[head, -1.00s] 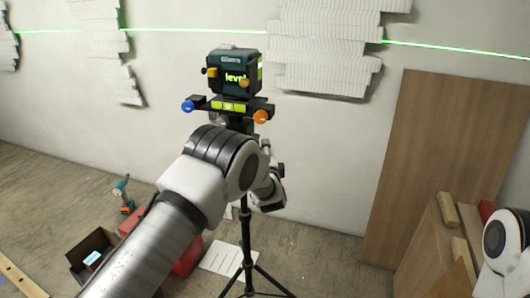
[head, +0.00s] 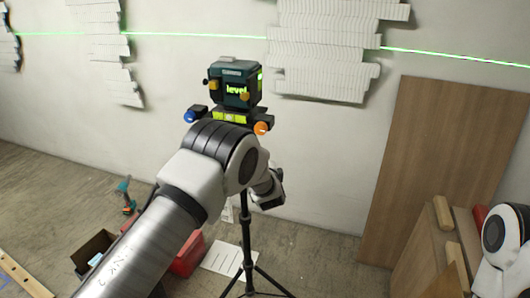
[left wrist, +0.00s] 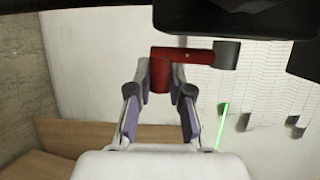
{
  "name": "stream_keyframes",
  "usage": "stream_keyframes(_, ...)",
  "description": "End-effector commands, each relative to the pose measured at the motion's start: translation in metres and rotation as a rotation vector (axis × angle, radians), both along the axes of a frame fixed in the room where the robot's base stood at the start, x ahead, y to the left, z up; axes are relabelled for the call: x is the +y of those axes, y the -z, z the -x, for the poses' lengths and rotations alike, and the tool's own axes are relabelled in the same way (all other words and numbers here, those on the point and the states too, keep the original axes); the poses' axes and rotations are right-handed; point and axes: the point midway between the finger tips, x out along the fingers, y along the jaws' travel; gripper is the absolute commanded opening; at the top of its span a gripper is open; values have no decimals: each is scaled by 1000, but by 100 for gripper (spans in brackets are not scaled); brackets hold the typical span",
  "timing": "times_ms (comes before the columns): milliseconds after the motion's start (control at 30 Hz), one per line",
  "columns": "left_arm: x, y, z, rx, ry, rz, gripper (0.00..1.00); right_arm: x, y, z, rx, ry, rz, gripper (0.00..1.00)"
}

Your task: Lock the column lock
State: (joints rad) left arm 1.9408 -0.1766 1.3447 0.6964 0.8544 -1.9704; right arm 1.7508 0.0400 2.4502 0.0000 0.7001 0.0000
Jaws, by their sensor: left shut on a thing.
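The column lock appears to be the red lever (left wrist: 162,74) with a dark round end (left wrist: 226,55), in the left wrist view. My left gripper (left wrist: 160,88) is shut on its red part, one finger on each side. In the head view, a dark green laser level (head: 236,85) sits on a tripod (head: 246,235) with a yellow-green bubble level plate (head: 229,117), a blue knob (head: 190,116) and an orange knob (head: 262,128). My right gripper is out of view.
White paper-like reliefs (head: 325,50) hang on the wall, crossed by a green laser line. A red case (head: 188,254), a dark open box (head: 92,250) and a drill (head: 126,195) lie on the floor. A wooden board (head: 425,160) leans at the right.

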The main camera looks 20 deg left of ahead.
Motion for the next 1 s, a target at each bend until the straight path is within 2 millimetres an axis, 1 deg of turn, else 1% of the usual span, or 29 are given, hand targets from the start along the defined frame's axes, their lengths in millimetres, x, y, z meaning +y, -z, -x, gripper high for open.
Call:
stream_keyframes(267,0,1,0,4,0,0,0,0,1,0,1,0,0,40)
stream_keyframes(300,0,2,0,4,0,0,33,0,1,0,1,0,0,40)
stream_keyframes(333,0,2,0,4,0,0,44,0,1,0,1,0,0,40)
stream_keyframes(367,0,1,0,4,0,0,45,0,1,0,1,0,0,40)
stream_keyframes(633,0,1,0,4,0,-1,45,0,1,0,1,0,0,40)
stream_keyframes(733,-3,-1,5,3,0,-1,45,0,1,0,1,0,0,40)
stream_keyframes(867,-11,-6,26,4,2,-5,45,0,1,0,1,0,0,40)
stream_keyframes(1000,-24,-13,61,5,3,-5,45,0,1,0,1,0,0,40)
